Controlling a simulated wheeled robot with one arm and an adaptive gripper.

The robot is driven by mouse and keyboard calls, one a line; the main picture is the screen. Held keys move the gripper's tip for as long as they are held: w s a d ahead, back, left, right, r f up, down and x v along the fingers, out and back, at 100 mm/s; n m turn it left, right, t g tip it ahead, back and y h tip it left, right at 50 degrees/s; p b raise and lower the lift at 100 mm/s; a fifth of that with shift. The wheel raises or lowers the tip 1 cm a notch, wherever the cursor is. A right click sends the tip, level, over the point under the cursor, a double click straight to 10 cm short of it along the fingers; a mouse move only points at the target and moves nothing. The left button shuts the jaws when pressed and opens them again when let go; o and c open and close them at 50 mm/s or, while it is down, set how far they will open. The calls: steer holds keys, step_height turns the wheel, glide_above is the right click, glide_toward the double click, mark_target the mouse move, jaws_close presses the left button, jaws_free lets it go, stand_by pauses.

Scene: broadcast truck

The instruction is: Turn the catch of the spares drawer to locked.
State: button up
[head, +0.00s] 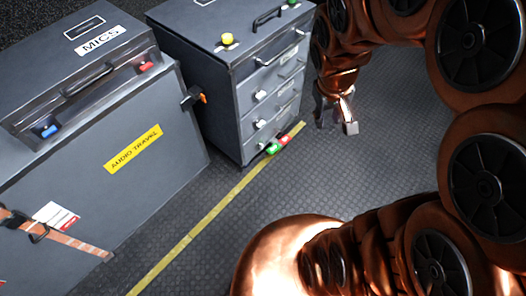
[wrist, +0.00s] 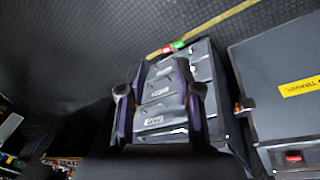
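A grey drawer cabinet (head: 228,75) stands in the middle of the head view, with several drawers in its front. Small white knob-like catches (head: 260,95) sit at the left of the lower drawer fronts. Their exact settings are too small to tell. In the wrist view the cabinet's drawer fronts (wrist: 178,100) show between and beyond my fingers, with small labels I cannot read surely, so I cannot tell which is the spares drawer. My gripper (head: 336,122) hangs to the right of the cabinet front, apart from it. Its two dark fingers stand apart in the wrist view (wrist: 160,100), with nothing held.
A large grey case (head: 165,150) marked MICS and AUDIO TRAVEL stands left of the cabinet. A green and red marker (head: 278,144) lies at the cabinet's foot by a yellow floor line (head: 205,222). The floor (head: 385,150) before the drawers looks clear.

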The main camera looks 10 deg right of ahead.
steer(key=w+d+f+n+t+y+b, duration=0.15)
steer(key=w+d+f+t+b, duration=0.45)
steer(key=w+f, duration=1.05)
steer(key=w+d+f+n+t+b, duration=0.1)
steer(key=w+d+f+n+b, duration=0.15)
steer(key=w+f+b, duration=1.1)
steer(key=n+t+y+b, duration=0.3)
steer(key=t+y+b, duration=0.3)
steer(key=y+b, duration=0.7)
glide_toward(261, 146)
steer(key=h+b, duration=0.2)
steer(key=b+x, duration=0.3)
steer(key=x, duration=0.5)
steer(key=shift+a+r, duration=0.3)
steer(key=shift+w, duration=0.1)
